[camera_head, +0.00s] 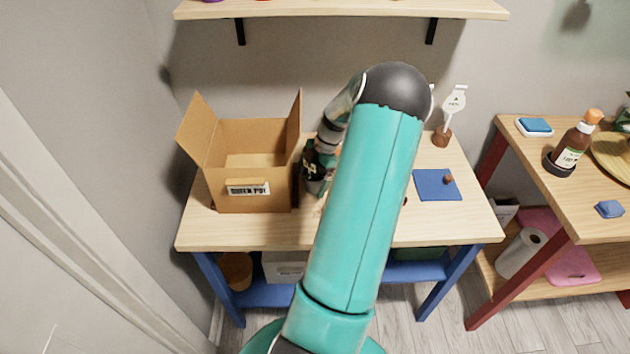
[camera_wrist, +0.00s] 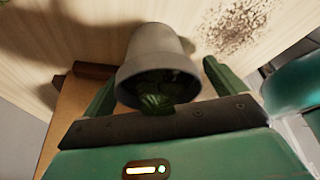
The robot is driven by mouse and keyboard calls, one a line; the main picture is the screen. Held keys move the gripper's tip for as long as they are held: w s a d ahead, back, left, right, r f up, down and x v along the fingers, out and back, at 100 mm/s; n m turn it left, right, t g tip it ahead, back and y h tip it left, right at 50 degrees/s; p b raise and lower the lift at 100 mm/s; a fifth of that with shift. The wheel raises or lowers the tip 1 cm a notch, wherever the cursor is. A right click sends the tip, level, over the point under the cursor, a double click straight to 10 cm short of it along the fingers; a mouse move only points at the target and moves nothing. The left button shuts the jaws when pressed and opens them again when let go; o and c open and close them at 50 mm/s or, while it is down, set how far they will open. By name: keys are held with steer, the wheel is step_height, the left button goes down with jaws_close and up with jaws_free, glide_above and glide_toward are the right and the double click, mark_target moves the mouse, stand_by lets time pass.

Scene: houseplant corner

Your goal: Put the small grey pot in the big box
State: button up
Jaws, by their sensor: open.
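The small grey pot (camera_wrist: 155,48) is in the middle of the wrist view, with green leaves showing in its mouth. My gripper (camera_wrist: 158,80) is open, with one green finger on each side of the pot. I cannot tell whether either finger touches it. The big box (camera_head: 230,204) is an open cardboard box with raised flaps and a printed label, on the left of the wooden table. My wrist is just right of the box.
The table (camera_head: 400,230) also bears a blue mat (camera_head: 430,188) with a small brown thing on it, and a white tag in a brown base (camera_head: 442,138). Dark crumbs (camera_wrist: 235,25) lie beside the pot. A shelf (camera_head: 340,10) hangs above. A second table (camera_head: 540,185) stands right.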

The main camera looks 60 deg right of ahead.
steer(key=shift+f, duration=0.1)
steer(key=c, duration=1.3)
steer(key=shift+o, duration=0.2)
